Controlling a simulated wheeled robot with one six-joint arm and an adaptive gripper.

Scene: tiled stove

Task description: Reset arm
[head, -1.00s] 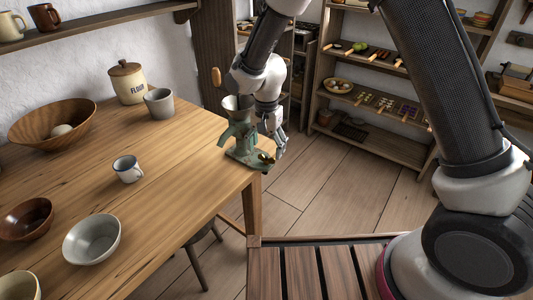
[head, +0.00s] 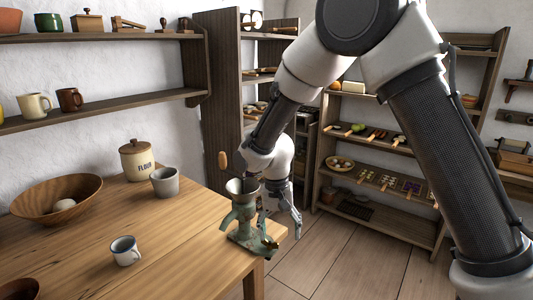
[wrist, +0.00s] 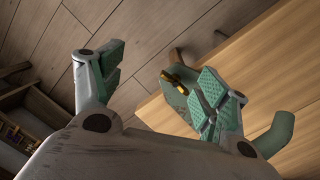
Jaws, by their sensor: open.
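My gripper (head: 283,206) is open and empty, pointing down just to the right of the green hand-cranked grinder (head: 241,228). The grinder stands upright at the right edge of the wooden table, with a hopper on top and a wooden-knobbed handle on its left. In the wrist view, my open fingers (wrist: 158,82) are spread wide, with floor showing between them. Part of the grinder (wrist: 178,86) with a brass piece shows beside and behind the right finger. I cannot tell whether that finger touches it.
The wooden table (head: 190,250) holds a flour jar (head: 137,160), a grey cup (head: 165,181), a white mug (head: 125,251) and a wooden bowl (head: 57,197). Shelves (head: 385,160) with food stand behind my arm. Floor (head: 330,255) right of the table is clear.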

